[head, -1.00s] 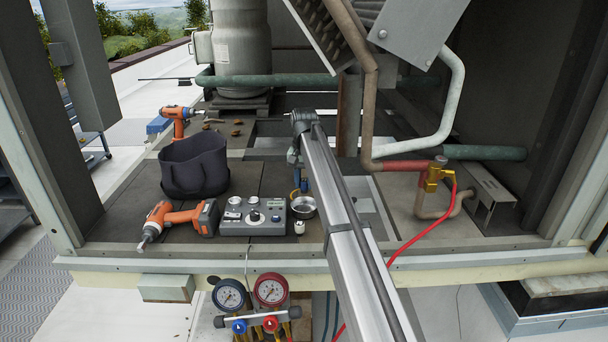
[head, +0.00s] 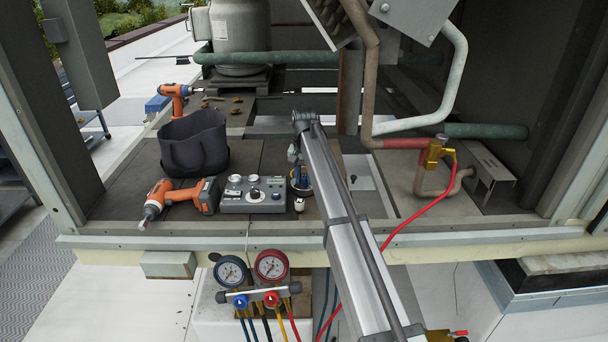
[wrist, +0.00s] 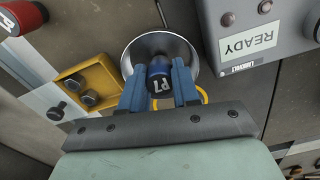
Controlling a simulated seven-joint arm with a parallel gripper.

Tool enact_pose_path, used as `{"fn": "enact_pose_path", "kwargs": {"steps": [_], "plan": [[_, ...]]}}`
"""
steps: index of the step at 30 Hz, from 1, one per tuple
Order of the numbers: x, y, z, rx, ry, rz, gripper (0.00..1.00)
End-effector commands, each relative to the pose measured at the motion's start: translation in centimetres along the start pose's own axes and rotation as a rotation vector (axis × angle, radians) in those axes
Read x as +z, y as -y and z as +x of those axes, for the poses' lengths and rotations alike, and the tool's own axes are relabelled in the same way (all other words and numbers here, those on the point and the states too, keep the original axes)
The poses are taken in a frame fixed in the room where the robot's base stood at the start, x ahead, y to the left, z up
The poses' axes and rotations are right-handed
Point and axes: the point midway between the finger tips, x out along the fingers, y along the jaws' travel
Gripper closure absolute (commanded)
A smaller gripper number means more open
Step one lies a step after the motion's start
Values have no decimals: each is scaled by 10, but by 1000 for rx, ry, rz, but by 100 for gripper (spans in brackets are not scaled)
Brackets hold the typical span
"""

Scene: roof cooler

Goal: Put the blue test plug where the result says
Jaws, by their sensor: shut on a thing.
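My gripper (wrist: 157,88) is shut on the blue test plug (wrist: 158,69), which has a dark band marked P7. In the wrist view the plug shows against the inside of a round metal bowl (wrist: 139,51); whether it touches the bowl I cannot tell. In the wrist view the test box (wrist: 281,20) carries a READY label (wrist: 249,42).
An orange drill (head: 177,198), dark bag (head: 194,143) and gauges (head: 251,270) stand left. A red hose (head: 420,213) runs right.

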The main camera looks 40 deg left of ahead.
Motion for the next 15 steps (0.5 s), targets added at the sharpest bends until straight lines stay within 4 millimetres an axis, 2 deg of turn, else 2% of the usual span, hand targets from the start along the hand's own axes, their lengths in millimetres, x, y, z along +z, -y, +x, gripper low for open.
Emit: {"fn": "enact_pose_path", "kwargs": {"steps": [6, 7, 15], "plan": [[0, 0, 0, 0, 0, 0, 99], [0, 0, 0, 0, 0, 0, 66], [0, 0, 0, 0, 0, 0, 41]]}}
